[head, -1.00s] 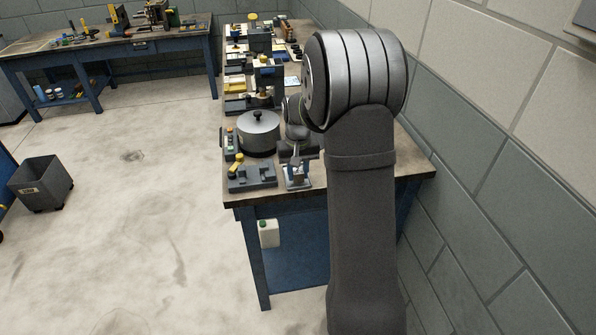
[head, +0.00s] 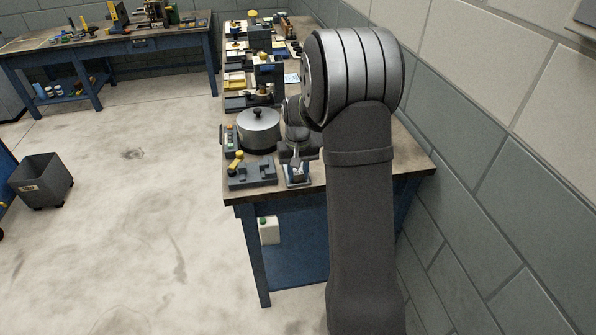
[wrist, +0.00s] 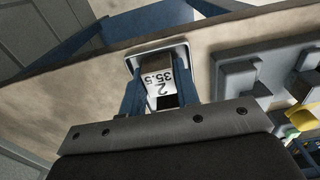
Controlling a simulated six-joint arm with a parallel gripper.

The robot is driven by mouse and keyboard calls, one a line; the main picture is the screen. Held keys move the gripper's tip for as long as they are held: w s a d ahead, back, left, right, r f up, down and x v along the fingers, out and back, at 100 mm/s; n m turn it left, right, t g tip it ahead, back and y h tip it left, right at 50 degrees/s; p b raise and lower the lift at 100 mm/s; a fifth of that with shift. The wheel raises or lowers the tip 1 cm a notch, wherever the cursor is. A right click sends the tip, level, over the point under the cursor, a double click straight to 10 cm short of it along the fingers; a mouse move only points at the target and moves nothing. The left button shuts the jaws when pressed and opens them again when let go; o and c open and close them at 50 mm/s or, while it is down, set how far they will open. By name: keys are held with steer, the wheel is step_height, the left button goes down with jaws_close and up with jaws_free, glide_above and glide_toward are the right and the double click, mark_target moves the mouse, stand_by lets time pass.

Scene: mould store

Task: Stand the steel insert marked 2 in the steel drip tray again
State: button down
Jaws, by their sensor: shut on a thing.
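The steel insert (wrist: 158,74) is a grey block with a white label reading 2 and 35.5, upside down in the wrist view. My gripper (wrist: 161,84) is shut on it, with a blue finger on each side. The steel drip tray (wrist: 181,46) is a small pale-rimmed tray around and behind the insert in the wrist view. In the head view the tray (head: 308,183) lies at the bench's near end, under my gripper (head: 297,172). The insert is over or within the tray's outline; I cannot tell whether it touches the tray floor.
A grey fixture block (head: 252,174) with a yellow-topped part sits just left of the tray. A large lidded steel pot (head: 259,130) stands behind it. The bench's front edge is close to the tray. More tools crowd the bench farther back.

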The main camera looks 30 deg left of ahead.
steer(key=c, duration=1.2)
jaws_free()
steer(key=shift+r, duration=0.15)
steer(key=shift+r, duration=2.1)
steer(key=o, duration=0.6)
steer(key=shift+c, duration=0.2)
steer(key=shift+r, duration=1.5)
